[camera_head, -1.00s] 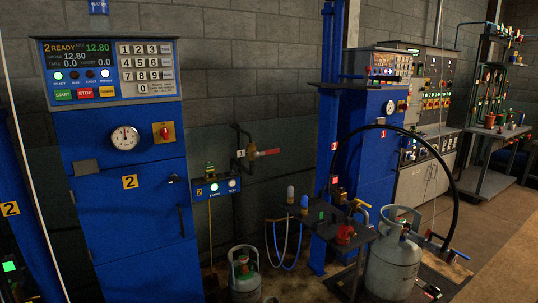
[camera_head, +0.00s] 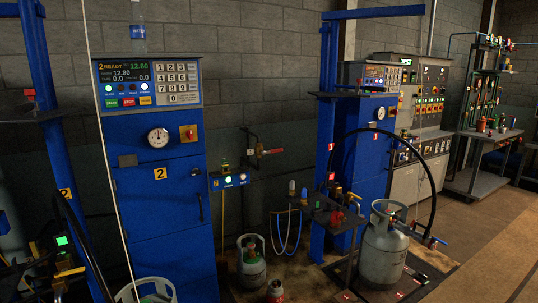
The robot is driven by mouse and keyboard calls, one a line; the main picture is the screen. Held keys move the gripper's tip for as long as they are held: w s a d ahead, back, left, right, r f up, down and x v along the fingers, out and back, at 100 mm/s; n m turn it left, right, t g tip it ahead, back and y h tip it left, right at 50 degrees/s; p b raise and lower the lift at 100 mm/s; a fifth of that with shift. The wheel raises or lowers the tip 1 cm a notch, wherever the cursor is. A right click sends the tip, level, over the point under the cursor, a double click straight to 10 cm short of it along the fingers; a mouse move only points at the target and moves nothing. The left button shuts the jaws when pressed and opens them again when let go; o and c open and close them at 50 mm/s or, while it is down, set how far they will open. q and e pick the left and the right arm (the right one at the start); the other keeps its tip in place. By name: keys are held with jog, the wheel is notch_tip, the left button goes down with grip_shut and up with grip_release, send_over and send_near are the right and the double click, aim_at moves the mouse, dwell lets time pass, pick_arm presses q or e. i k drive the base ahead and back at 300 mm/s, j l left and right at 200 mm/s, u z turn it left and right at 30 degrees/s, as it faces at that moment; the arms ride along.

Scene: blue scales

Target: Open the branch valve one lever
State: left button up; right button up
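I cannot tell for sure which fitting is branch valve one. A wall pipe valve with a red lever (camera_head: 270,151) shows between the two blue cabinets; its lever points right, roughly level. A pipe rack (camera_head: 487,85) with several small coloured valves stands at the far right, too small to read any labels. A small blue lever (camera_head: 441,241) sits at the end of the black hose by the grey gas cylinder. Neither of my grippers shows in this view.
Blue scale cabinet two (camera_head: 157,200) stands left of centre. A grey gas cylinder (camera_head: 384,250) stands at the front right, with a black hose (camera_head: 431,180) arching over it. A small cylinder (camera_head: 251,266) stands on the floor. Open brown floor (camera_head: 500,245) lies at the right.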

aim_at(263, 152)
jog(key=i+u, duration=0.1)
jog(key=u, duration=0.35)
jog(key=i+l+u, duration=0.1)
jog(key=u, duration=0.4)
jog(key=l+u, duration=0.1)
jog(key=u, duration=0.35)
jog(key=i+l, duration=0.2)
jog(key=l, duration=0.2)
jog(key=i+l, duration=0.2)
jog(key=l, duration=0.2)
jog(key=i+l, duration=0.2)
jog(key=l, duration=0.15)
jog(key=i+l, duration=0.15)
jog(key=l, duration=0.25)
jog(key=i+l, duration=0.2)
jog(key=l, duration=0.2)
jog(key=i+l, duration=0.2)
jog(key=l, duration=0.2)
jog(key=i+l, duration=0.2)
jog(key=l, duration=0.2)
jog(key=i+l, duration=0.2)
jog(key=l, duration=0.15)
